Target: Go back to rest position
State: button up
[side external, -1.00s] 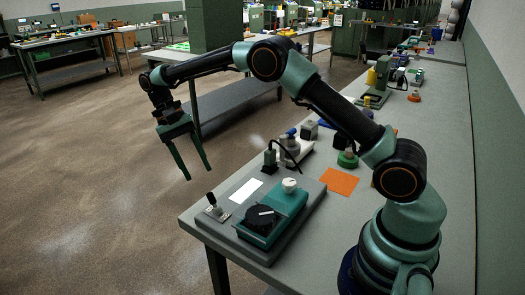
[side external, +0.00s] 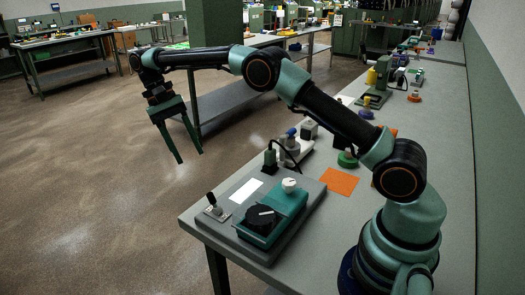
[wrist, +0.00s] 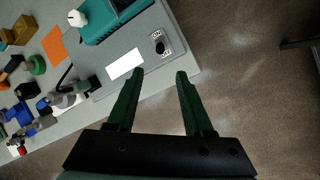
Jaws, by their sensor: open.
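My gripper (side external: 190,157) is open and empty in the side external view. It hangs in the air past the table's left edge, over the floor, fingers pointing down. In the wrist view my gripper (wrist: 160,75) shows two dark green fingers apart with nothing between them. The fingertips appear in front of the table's corner area, near the white card and the toggle switch. My arm stretches out to the left from its base on the table.
On the table (side external: 440,180) sits a grey base with a teal device (side external: 275,218), a toggle switch (side external: 213,205) and a white card (side external: 246,190). An orange sheet (side external: 340,181) lies beside it. Several small tools stand farther back. Open floor (side external: 90,200) lies to the left.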

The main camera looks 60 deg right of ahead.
jog(key=s+d+r+n+t, duration=0.3)
jog(key=s+r+n+t, duration=0.15)
jog(key=s+r, duration=0.5)
jog(key=s+d+f+n+t, duration=0.1)
jog(key=s+n+t, duration=0.1)
jog(key=s+t, duration=0.4)
jog(key=s, duration=0.4)
jog(key=shift+d+f+n+y, duration=0.3)
jog(key=shift+d+f+n, duration=0.05)
jog(key=shift+d+f, duration=0.05)
